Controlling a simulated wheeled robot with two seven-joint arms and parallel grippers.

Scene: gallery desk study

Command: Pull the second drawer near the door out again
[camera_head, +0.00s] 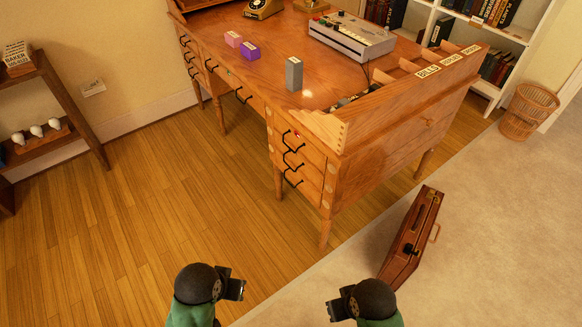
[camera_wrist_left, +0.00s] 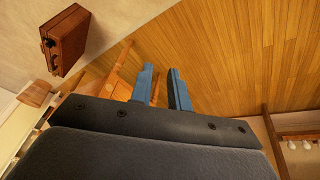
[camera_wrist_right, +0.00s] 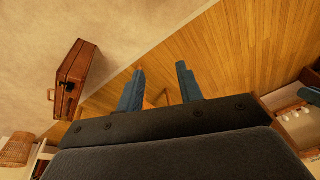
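The wooden desk (camera_head: 345,185) stands ahead of me. Its near pedestal has a stack of three drawers with dark bar handles. The second drawer (camera_head: 308,170) is the middle one there and looks shut. Another stack with dark handles (camera_head: 190,57) is at the desk's far left end, and a wide drawer (camera_head: 243,96) lies between them. I cannot tell from the view which stack is near the door. My left gripper (camera_head: 237,290) and right gripper (camera_head: 335,311) are low in the head view, empty and open, well short of the desk. Their fingers are apart in both wrist views.
A brown case (camera_head: 408,245) stands on the pale floor right of my right gripper. A wicker basket (camera_head: 529,110) is at the far right. A low shelf (camera_head: 45,110) is at the left. The wooden floor before the drawers is clear.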

